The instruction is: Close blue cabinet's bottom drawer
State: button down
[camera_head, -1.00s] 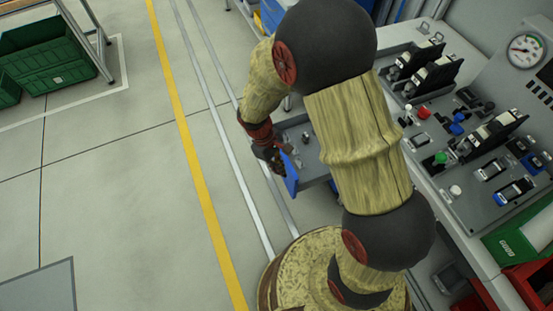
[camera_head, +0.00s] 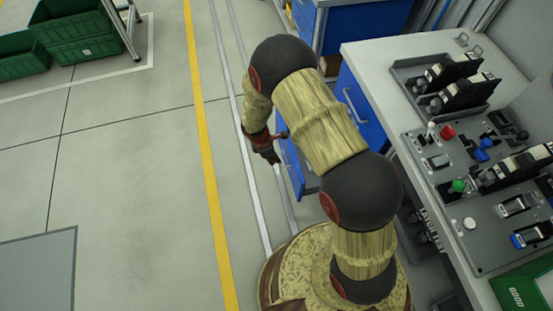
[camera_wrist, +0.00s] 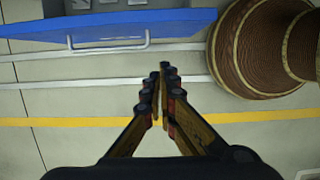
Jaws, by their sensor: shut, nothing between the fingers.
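The blue cabinet (camera_head: 362,105) stands under the grey workbench, and an upper front with a white handle shows in the head view. The bottom drawer (camera_head: 292,168) is pulled out, with its blue front away from the cabinet; my arm hides much of it. In the wrist view the drawer's blue front (camera_wrist: 60,28) spans the upper left, with a handle on its face and part of the grey inside above it. My gripper (camera_head: 272,158) is shut and empty, just outside the drawer front. In the wrist view its fingertips (camera_wrist: 160,72) are apart from the handle.
The workbench (camera_head: 375,60) carries switches and a control panel at right. Another blue cabinet (camera_head: 365,22) stands behind. Green crates (camera_head: 80,35) sit at far left. Open floor with a yellow line (camera_head: 205,150) lies left of the arm.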

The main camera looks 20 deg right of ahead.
jog(key=d+f+b, duration=0.4)
jog(key=d+f, duration=0.1)
jog(key=f, duration=0.2)
jog(key=shift+d, duration=0.4)
jog(key=d+p, duration=0.5)
jog(key=d, duration=2.2)
